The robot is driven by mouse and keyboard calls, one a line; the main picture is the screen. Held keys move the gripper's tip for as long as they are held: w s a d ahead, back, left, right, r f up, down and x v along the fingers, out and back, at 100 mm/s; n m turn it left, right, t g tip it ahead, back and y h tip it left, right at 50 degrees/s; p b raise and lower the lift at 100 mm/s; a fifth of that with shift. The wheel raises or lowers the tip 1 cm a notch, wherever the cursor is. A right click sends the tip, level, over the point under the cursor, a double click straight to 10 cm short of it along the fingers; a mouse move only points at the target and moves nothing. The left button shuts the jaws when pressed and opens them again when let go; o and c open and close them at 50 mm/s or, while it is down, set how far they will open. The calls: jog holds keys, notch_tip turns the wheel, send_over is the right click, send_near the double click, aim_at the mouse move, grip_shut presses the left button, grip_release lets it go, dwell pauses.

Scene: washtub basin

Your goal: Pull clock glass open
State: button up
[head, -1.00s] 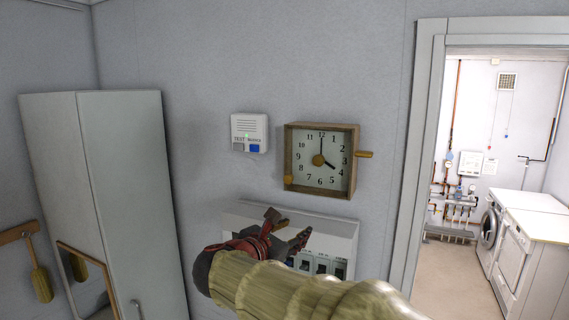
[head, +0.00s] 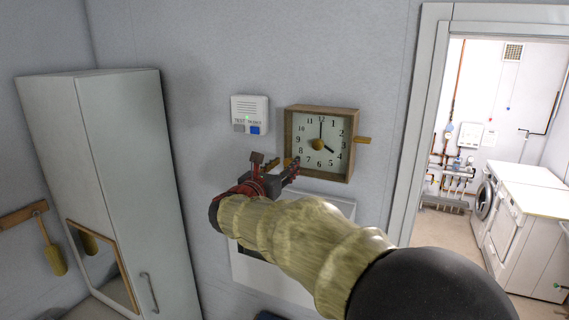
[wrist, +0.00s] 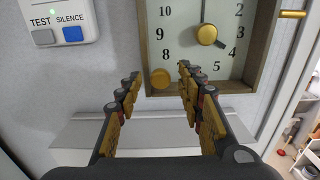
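A brass peg (wrist: 291,14) sticks out from the right side of the frame. My gripper (wrist: 158,75) is open, its two fingers apart on either side of the knob in that view; contact cannot be told. In the head view my gripper (head: 277,166) is at the clock's lower left corner and hides the knob.
A white alarm box (head: 250,114) with grey and blue buttons is on the wall left of the clock. A white panel box (head: 262,278) is below, partly hidden by my arm. A tall grey cabinet (head: 120,170) stands left; a doorway opens right.

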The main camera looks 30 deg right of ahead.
jog(key=shift+w+d, duration=0.1)
jog(key=shift+d, duration=0.05)
jog(key=shift+c, duration=0.8)
jog(key=c, duration=0.8)
grip_shut()
